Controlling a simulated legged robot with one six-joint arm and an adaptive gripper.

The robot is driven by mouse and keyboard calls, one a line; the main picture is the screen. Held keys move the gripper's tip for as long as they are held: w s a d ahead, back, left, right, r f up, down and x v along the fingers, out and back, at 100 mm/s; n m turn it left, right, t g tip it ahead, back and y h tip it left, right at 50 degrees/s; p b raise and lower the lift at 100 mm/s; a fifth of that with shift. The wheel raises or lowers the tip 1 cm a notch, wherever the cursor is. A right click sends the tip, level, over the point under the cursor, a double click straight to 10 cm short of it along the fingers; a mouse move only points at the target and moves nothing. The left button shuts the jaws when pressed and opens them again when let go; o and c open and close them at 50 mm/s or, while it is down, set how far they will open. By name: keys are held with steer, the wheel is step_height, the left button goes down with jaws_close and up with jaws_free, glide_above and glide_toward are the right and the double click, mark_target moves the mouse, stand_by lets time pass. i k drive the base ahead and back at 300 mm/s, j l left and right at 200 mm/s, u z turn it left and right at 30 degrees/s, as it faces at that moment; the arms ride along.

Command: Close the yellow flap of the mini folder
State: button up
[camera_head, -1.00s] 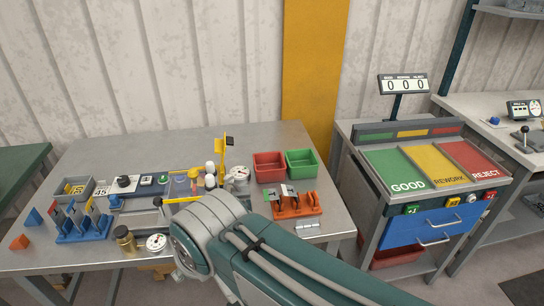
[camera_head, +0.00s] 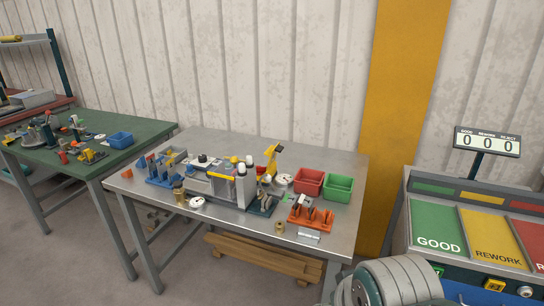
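The mini folder (camera_head: 245,190) stands on the grey steel table, a small grey machine with white-topped posts and yellow parts. A yellow piece (camera_head: 271,155) stands up and tilts at its back right, and a thin yellow bar (camera_head: 221,177) lies along its front left. At this size I cannot tell for certain which yellow part is the flap or how far it is open. My gripper is out of view; only a rounded link of my arm shows at the bottom right, apart from the folder.
On the grey table (camera_head: 330,222) are a red bin (camera_head: 309,181), a green bin (camera_head: 339,188), an orange rack (camera_head: 311,216) and a blue rack (camera_head: 160,170). A green table (camera_head: 110,158) stands left. The sorting stand (camera_head: 409,200) is at right. Floor shows in front.

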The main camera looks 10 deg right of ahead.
mark_target(261, 170)
steer(key=i+j+z, duration=0.2)
steer(key=i+j, duration=1.15)
steer(key=i, duration=0.35)
steer(key=z, duration=0.05)
